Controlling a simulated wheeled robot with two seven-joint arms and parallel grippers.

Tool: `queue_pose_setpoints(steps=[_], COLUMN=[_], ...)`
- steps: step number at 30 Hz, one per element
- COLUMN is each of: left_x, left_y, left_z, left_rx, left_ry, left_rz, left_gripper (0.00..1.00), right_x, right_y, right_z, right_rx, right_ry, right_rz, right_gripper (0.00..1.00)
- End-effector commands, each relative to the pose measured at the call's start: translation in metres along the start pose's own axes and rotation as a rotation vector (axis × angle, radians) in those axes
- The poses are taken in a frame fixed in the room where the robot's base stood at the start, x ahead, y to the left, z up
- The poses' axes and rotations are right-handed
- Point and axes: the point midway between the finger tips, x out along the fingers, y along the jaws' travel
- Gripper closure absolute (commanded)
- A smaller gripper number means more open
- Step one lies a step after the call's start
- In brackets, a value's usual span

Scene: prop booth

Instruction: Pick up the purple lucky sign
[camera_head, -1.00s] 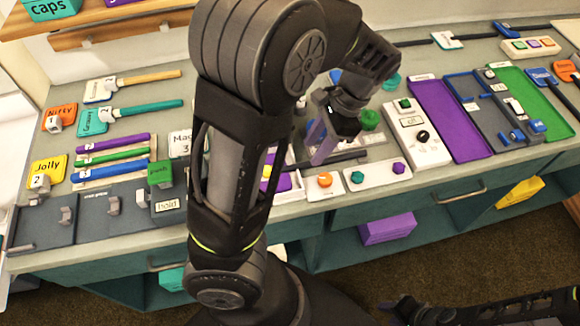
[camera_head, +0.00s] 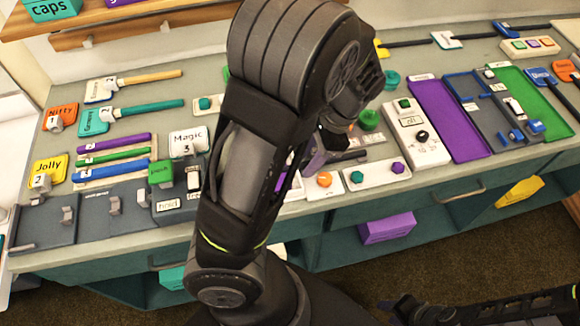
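No sign reading "Lucky" is legible. A small purple patch (camera_head: 281,181) shows beside my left forearm, mostly hidden by it; I cannot tell whether it is the lucky sign. My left gripper (camera_head: 316,157) is low over the middle of the bench, largely behind my own arm. Only part of its pale purplish fingers shows, close to the purple patch, so its opening and any hold are hidden. My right gripper (camera_head: 405,306) is dark and low at the bottom right, away from the bench; its fingers are not clear.
The yellow Jolly sign (camera_head: 47,172), orange Nifty sign (camera_head: 61,117) and white Magic sign (camera_head: 188,141) stand at the left. My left arm covers the bench's middle.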

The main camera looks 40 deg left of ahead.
Motion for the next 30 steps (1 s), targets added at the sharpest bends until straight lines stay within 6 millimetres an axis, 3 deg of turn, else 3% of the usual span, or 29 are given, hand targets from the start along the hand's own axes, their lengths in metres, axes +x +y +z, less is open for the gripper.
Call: queue_pose_setpoints(steps=[9,24,30], left_x=[0.0021,0.0019,0.0018], left_y=[0.0001,0.0000,0.0000], left_z=[-0.0007,-0.0008,-0.0007], left_rx=[0.000,0.000,0.000], left_ry=[0.000,0.000,0.000], left_rz=[0.001,0.000,0.000], left_gripper=[0.60,1.00,1.00], right_x=[-0.0003,-0.0002,-0.0002], right_y=[-0.0001,-0.0001,-0.0001], right_z=[-0.0001,-0.0001,-0.0001], right_rx=[0.000,0.000,0.000], right_ry=[0.000,0.000,0.000], right_rz=[0.000,0.000,0.000], right_gripper=[0.64,0.64,0.64])
